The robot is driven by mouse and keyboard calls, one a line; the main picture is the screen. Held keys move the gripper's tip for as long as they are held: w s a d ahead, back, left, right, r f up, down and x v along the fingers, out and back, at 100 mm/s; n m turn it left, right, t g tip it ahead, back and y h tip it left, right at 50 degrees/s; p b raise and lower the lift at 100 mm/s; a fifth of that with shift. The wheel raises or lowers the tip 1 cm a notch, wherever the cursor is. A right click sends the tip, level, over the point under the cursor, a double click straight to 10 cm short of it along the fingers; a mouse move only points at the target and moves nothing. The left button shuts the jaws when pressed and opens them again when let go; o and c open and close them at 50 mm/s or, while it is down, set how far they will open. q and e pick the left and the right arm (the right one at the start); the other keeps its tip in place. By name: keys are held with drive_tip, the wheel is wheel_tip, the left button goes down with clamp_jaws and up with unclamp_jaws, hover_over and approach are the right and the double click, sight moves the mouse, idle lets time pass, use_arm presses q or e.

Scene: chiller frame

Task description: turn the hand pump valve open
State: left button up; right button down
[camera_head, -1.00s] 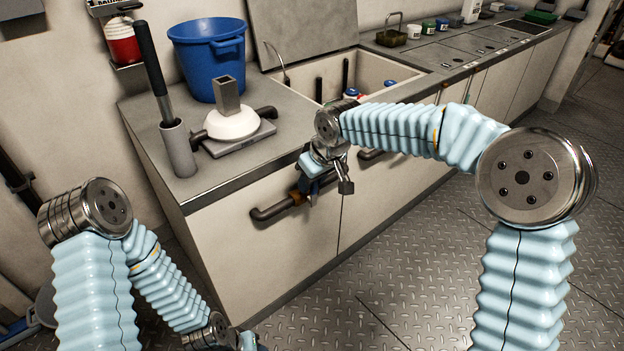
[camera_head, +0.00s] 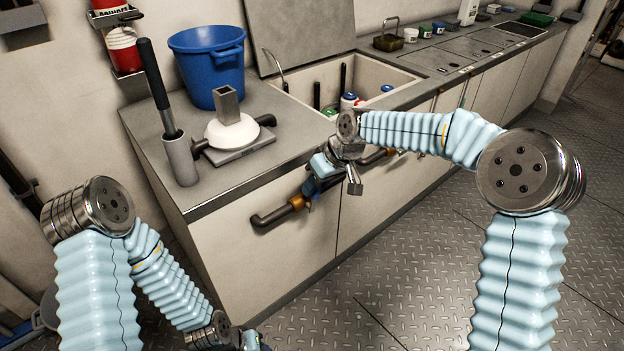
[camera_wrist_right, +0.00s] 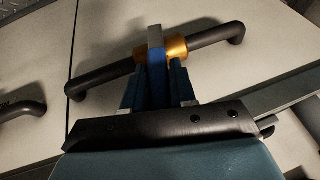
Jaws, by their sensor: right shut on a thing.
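The valve has a brass body (camera_head: 297,203) on a dark pipe (camera_head: 268,219) along the cabinet front. In the right wrist view the brass body (camera_wrist_right: 177,48) sits on the pipe (camera_wrist_right: 108,80), just beyond my fingertips. A narrow blue lever with a grey edge (camera_wrist_right: 156,38) stands across the brass body. My right gripper (camera_head: 314,184) is shut on the lever, with its blue fingers (camera_wrist_right: 158,78) on either side. The fingers hide part of the lever.
On the counter are a white dome-shaped pump (camera_head: 232,131) with a square post, a grey cylinder holding a black-handled rod (camera_head: 181,160), and a blue bucket (camera_head: 208,70). A sink (camera_head: 345,82) lies behind my right arm. Another pipe with brass (camera_head: 373,157) is farther right. The floor in front is clear.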

drive_tip(key=shift+w+d+f+m+g+y+p, duration=0.25)
drive_tip(key=shift+w+d+g+y+p, duration=0.25)
drive_tip(key=shift+y, duration=0.35)
drive_tip(key=shift+w+d+f+m+g+y+p, duration=0.15)
drive_tip(key=shift+w+d+f+g+y+p, duration=0.1)
drive_tip(key=shift+d+g+y, duration=0.45)
drive_tip(key=shift+a, duration=0.2)
drive_tip(key=c, duration=1)
unclamp_jaws()
drive_tip(key=v, duration=1.3)
drive_tip(key=shift+d, duration=0.4)
